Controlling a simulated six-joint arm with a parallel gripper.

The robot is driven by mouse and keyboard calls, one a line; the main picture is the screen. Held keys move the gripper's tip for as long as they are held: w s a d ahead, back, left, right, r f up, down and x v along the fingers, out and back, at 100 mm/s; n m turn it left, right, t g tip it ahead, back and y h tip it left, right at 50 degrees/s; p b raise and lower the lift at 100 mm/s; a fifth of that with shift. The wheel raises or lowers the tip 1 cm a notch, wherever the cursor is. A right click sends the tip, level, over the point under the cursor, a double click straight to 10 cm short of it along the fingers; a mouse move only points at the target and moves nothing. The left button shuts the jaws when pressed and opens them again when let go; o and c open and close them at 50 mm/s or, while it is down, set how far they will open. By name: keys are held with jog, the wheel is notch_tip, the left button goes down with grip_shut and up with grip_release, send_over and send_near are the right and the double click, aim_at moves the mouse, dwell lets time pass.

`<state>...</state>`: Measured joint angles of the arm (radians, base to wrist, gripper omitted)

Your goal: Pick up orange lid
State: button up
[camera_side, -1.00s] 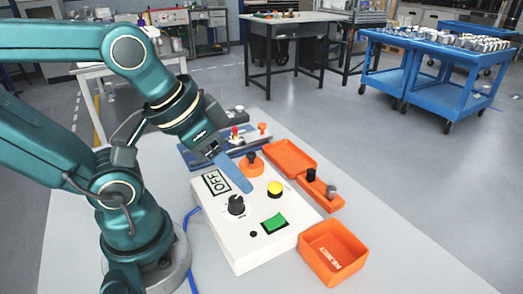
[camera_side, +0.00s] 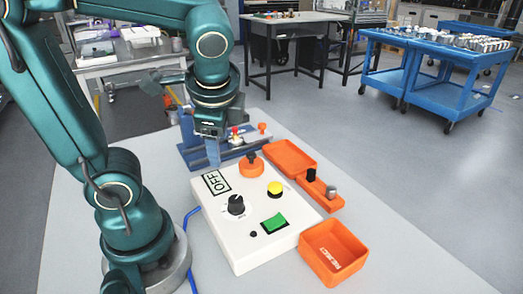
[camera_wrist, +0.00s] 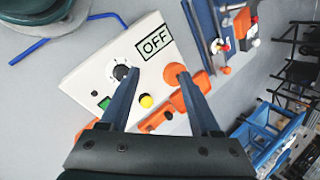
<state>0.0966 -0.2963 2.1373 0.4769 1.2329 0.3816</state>
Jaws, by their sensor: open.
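The side view shows a flat orange tray-like piece (camera_side: 290,158) with a raised rim, which may be the lid, lying right of the white control box. An orange round piece with a black knob (camera_side: 251,167) sits at the box's back edge; I cannot tell whether this is the lid instead. My gripper (camera_side: 213,154) points down above the box's back left corner, left of both pieces. In the wrist view my gripper (camera_wrist: 157,78) is open with its blue fingers apart and nothing between them held. Its right finger partly covers orange parts there.
The white control box (camera_side: 240,246) has a black dial, yellow button and green switch. An orange open bin marked REJECT (camera_side: 333,252) stands at the front right. A blue fixture (camera_side: 190,150) stands behind.

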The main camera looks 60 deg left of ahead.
aim_at(254, 156)
jog(key=w+f+m+y, duration=0.2)
jog(key=w+m, duration=0.1)
jog(key=w+a+f+m+g+y, duration=0.1)
jog(key=w+f+m+y, duration=0.2)
jog(key=m, duration=0.1)
jog(key=w+a+f+m+y, duration=0.1)
jog(key=w+f+m+y, duration=0.1)
jog(key=w+m+y, duration=0.1)
jog(key=shift+w+f+g, duration=0.3)
jog(key=shift+w+f, duration=0.05)
jog(key=shift+w, duration=0.05)
jog(key=shift+s+f+m+y, duration=0.1)
jog(key=shift+f+m+y, duration=0.2)
jog(key=shift+m, duration=0.1)
jog(key=shift+a+f, duration=0.15)
jog(key=shift+a, duration=0.05)
jog(key=shift+x, duration=2.15)
grip_shut()
